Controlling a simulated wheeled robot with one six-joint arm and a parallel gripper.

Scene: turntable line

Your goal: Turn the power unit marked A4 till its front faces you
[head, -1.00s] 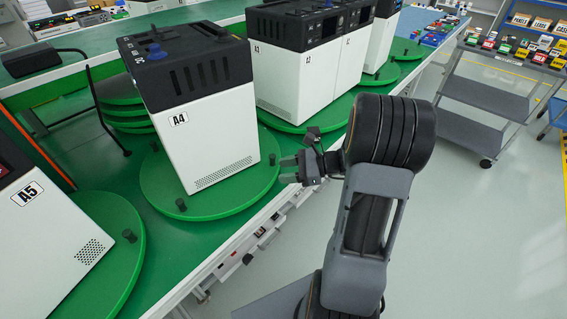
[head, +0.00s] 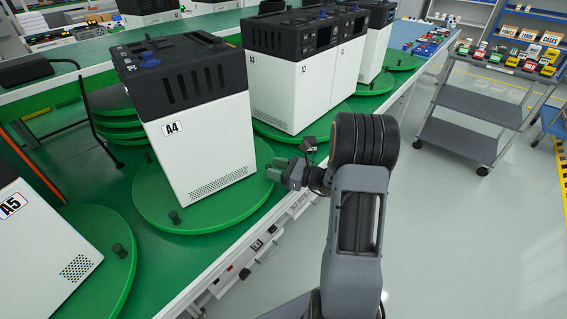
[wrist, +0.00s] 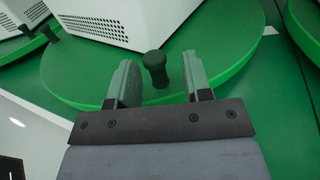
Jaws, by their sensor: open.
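The power unit marked A4 (head: 200,135) is a white box with a black slotted top and a blue knob on it. Its A4 label and a vent grille face my head camera; I see no screen on the sides shown. It stands on a green turntable (head: 150,208) with a dark peg (head: 174,217) near its rim. My gripper (head: 272,172) is at the turntable's right edge. In the wrist view, my open gripper (wrist: 159,64) has a finger on each side of a dark upright peg (wrist: 155,68), with gaps visible. The unit's lower corner (wrist: 150,18) shows beyond.
Unit A5 (head: 35,245) stands on its own turntable at left. Unit A3 (head: 275,85) and more units stand behind to the right. A grey cart (head: 470,105) stands at right. The floor (head: 450,240) beside the bench is clear.

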